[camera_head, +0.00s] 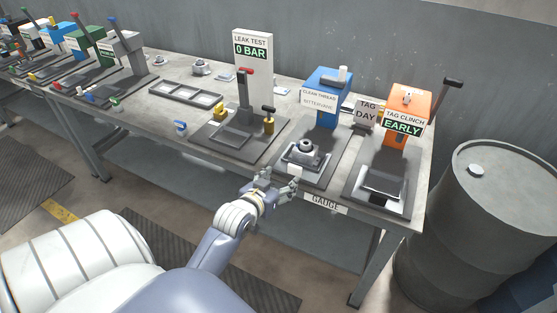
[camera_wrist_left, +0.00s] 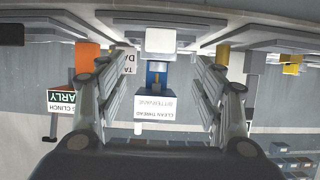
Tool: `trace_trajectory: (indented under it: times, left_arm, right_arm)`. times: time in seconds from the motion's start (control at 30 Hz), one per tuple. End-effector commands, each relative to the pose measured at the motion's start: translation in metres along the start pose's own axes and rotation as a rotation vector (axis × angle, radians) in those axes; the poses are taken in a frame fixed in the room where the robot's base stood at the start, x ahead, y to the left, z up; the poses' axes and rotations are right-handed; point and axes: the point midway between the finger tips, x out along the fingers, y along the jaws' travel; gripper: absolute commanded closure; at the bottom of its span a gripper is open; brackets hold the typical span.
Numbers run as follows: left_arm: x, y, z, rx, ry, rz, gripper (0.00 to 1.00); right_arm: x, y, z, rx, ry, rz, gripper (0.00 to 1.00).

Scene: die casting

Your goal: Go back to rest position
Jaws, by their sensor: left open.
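My left gripper (camera_head: 278,186) is open at the front edge of the bench, just in front of the clean thread station. In the left wrist view its two fingers (camera_wrist_left: 162,85) stand wide apart with nothing held between them. The blue clean thread station (camera_head: 327,92) is behind it, and a grey metal part (camera_head: 304,150) sits on that station's base plate. In the left wrist view, which is upside down, the clean thread sign (camera_wrist_left: 156,106) shows between the fingers. My right gripper is out of view.
The orange tag clinch station (camera_head: 408,105) stands at the bench's right end, beside a dark barrel (camera_head: 490,210). The leak test station (camera_head: 253,75) is left of the clean thread station. An empty tray (camera_head: 186,94) lies further left. The floor in front is open.

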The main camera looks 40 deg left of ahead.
Motion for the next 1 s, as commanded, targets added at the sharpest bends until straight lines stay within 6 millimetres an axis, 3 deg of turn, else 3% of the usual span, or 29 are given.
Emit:
trace_trajectory:
  times: [0.57,0.67,0.77,0.83,1.0]
  left_arm:
    - [-0.002,0.0,0.001,0.0,-0.001,0.0,0.38]
    - [0.001,0.001,0.008,0.001,-0.015,0.002,0.38]
    - [0.011,0.007,0.041,0.005,-0.07,0.012,0.38]
    - [0.019,0.015,0.08,0.012,-0.132,0.023,0.38]
    - [0.027,0.04,0.205,0.052,-0.328,0.065,0.38]
  right_arm:
    - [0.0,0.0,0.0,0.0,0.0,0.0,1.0]
    - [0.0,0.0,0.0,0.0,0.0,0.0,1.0]
    - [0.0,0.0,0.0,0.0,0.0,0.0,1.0]
    - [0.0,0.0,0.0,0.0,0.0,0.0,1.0]
    - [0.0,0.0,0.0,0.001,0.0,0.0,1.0]
